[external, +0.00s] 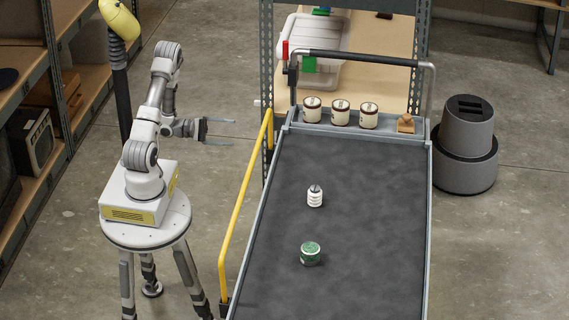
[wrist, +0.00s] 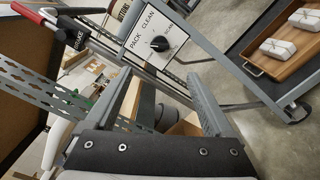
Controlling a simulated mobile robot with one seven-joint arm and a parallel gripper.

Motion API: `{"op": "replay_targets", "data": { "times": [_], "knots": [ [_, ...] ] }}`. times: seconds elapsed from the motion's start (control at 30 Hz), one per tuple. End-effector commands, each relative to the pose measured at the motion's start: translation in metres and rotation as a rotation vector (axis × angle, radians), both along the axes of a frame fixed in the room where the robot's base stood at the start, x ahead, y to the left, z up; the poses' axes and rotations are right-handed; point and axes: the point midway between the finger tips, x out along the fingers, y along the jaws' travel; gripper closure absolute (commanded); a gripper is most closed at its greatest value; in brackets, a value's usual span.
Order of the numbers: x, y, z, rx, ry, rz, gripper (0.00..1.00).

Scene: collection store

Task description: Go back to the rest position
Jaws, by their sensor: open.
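My gripper (external: 220,133) is open and empty in the external view. It is held out to the right of my arm's base, in the air left of the yellow rail. In the wrist view both fingers of my gripper (wrist: 160,76) stand apart with nothing gripped between them.
A yellow rail (external: 245,205) edges the cart's dark bed (external: 370,220). On the bed stand a white ribbed object (external: 315,196) and a green object (external: 310,254). Several small items line its far end. The wrist view shows a knob panel (wrist: 140,38) and a wooden tray (wrist: 262,62).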

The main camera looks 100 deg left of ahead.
Motion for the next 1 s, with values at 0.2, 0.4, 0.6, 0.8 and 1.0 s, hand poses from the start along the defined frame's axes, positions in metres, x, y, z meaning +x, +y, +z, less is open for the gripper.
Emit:
{"op": "replay_targets", "data": {
  "times": [0.2,0.4,0.6,0.8,1.0],
  "knots": [
    [0.0,0.0,0.0,0.0,0.0,0.0,0.12],
    [0.005,-0.004,0.004,0.004,0.003,-0.023,0.12],
    [0.044,-0.053,0.035,0.037,0.058,-0.271,0.12],
    [0.077,-0.144,0.069,0.125,0.196,-0.654,0.12],
    [0.075,-0.223,0.089,0.288,0.37,-0.975,0.12]
  ]
}}
